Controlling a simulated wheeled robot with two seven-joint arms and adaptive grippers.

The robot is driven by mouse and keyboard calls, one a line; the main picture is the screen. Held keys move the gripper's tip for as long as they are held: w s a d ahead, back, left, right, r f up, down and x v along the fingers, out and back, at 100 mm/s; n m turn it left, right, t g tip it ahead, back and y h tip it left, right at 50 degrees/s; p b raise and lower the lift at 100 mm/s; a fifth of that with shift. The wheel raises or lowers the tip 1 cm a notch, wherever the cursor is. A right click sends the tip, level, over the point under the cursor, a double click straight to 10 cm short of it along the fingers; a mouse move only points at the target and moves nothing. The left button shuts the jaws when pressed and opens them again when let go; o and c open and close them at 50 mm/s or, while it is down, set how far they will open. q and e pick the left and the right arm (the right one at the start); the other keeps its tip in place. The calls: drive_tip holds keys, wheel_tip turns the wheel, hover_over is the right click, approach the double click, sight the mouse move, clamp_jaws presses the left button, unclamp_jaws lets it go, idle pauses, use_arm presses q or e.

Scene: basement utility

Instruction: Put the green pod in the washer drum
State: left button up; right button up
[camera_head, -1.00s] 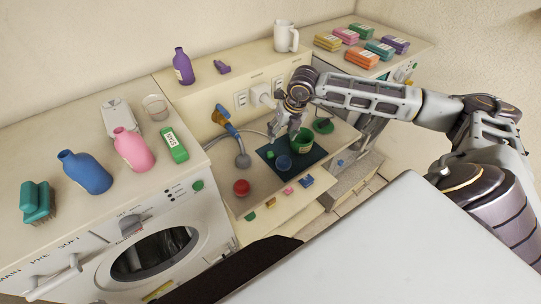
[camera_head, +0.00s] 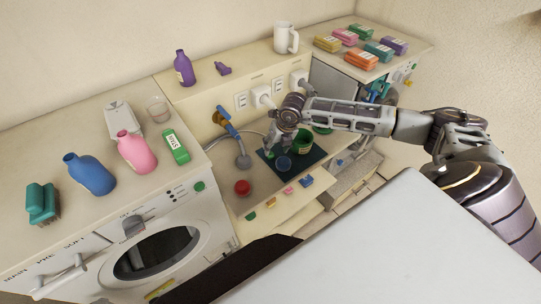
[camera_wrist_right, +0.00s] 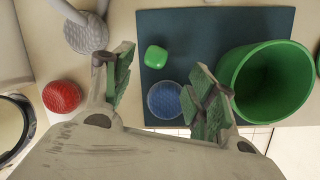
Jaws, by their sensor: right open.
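The green pod (camera_wrist_right: 155,57) is a small rounded green block on the dark blue mat (camera_wrist_right: 180,22) in the right wrist view. My right gripper (camera_wrist_right: 164,78) is open and empty, its green-padded fingers either side of the pod's column in the picture, with the pod ahead of the gap and apart from them. In the head view my right gripper (camera_head: 276,146) hangs over the mat and mostly hides the pod. The white washer's round dark drum opening (camera_head: 155,254) is at the lower left. My left gripper is not in view.
A green cup (camera_wrist_right: 266,82) and a blue round pod (camera_wrist_right: 165,100) are close to the fingers. A red round pod (camera_wrist_right: 62,96) lies left. A grey shower-like head (camera_head: 243,162) is beside the mat. Bottles and a brush stand on the washer top; a white panel fills the front.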

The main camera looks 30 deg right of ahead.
sight(271, 154)
idle(0.4)
drive_tip(key=shift+w+a+f+p, duration=0.25)
drive_tip(key=shift+f+p, duration=0.1)
drive_tip(key=shift+f, duration=0.2)
drive_tip(key=shift+w+a+f+p, duration=0.15)
drive_tip(key=shift+w+f+p, duration=0.15)
drive_tip(key=shift+f, duration=0.2)
drive_tip(key=shift+p+x, duration=0.3)
drive_tip(key=shift+x, duration=1.15)
drive_tip(key=c, duration=1)
drive_tip(key=shift+c, duration=0.2)
drive_tip(key=shift+r, duration=0.1)
wheel_tip(271, 154, up, 10)
drive_tip(key=b, duration=0.2)
